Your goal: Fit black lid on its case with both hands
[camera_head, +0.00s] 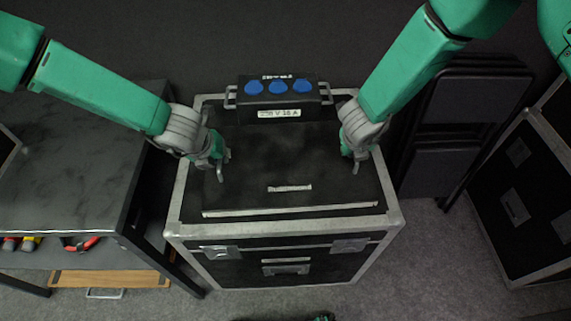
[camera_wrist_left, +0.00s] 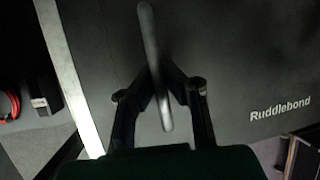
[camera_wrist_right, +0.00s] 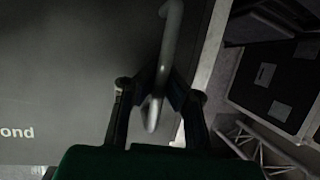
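The black lid (camera_head: 270,155) is a flat dark panel with a pale label, lying at the top of the metal-edged case (camera_head: 305,264). I cannot tell whether it rests fully on the rim or sits slightly above it. My left gripper (camera_head: 222,165) is at the lid's left side, its fingers closed around a grey bar handle (camera_wrist_left: 150,40). My right gripper (camera_head: 353,160) is at the right side, its fingers closed around a matching handle (camera_wrist_right: 168,45). The lid's lettering "Ruddlebond" (camera_wrist_left: 280,109) shows in the left wrist view.
A black power box with blue sockets (camera_head: 278,90) stands behind the lid. A dark table (camera_head: 70,150) is close on the left, with tools on a lower shelf. Folded black chairs (camera_head: 455,120) and another case (camera_head: 525,190) stand on the right.

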